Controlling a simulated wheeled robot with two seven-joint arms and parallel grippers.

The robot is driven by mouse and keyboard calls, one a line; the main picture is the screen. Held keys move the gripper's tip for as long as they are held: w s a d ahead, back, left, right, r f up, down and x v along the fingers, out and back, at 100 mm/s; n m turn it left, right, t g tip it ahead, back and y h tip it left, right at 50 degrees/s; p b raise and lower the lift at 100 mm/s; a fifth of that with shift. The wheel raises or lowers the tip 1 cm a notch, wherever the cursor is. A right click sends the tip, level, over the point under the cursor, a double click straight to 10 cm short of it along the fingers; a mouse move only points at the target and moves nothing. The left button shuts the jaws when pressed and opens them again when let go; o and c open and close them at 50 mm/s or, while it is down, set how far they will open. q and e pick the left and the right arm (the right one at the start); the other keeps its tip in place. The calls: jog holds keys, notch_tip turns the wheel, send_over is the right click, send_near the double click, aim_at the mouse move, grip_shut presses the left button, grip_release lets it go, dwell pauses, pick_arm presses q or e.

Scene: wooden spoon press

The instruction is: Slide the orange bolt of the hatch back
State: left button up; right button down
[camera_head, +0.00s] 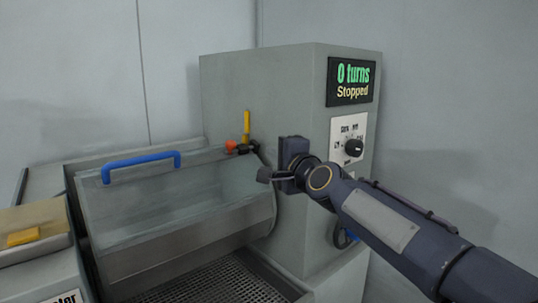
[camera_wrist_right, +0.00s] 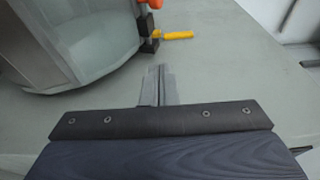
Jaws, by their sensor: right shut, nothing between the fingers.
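The hatch is a clear cover (camera_head: 170,205) with a blue handle (camera_head: 140,166), lying closed over the grey trough. The bolt's orange knob (camera_head: 231,146) sits at the hatch's upper right corner, beside a black bracket (camera_head: 249,147). It also shows at the top edge of the right wrist view (camera_wrist_right: 153,3). My right gripper (camera_head: 262,175) is shut and empty, just right of and below the bracket, apart from the knob. Its closed fingers (camera_wrist_right: 159,72) point toward the bracket in the wrist view. My left gripper is not in view.
A yellow lever (camera_head: 247,124) stands upright by the bracket. A perforated tray (camera_head: 215,285) lies below the hatch. A yellow block (camera_head: 23,237) is at left.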

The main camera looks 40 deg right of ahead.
send_over(245, 169)
jog(key=s+d, duration=0.1)
jog(key=d, duration=0.3)
jog(key=shift+s, duration=0.1)
jog(key=a+p, duration=0.2)
jog(key=p, duration=0.1)
jog(key=a+p, duration=0.1)
jog(key=shift+w+r, duration=0.3)
jog(key=shift+w+a+f+p, duration=0.25)
jog(key=shift+a+f+p, duration=0.05)
jog(key=shift+a+p, duration=0.15)
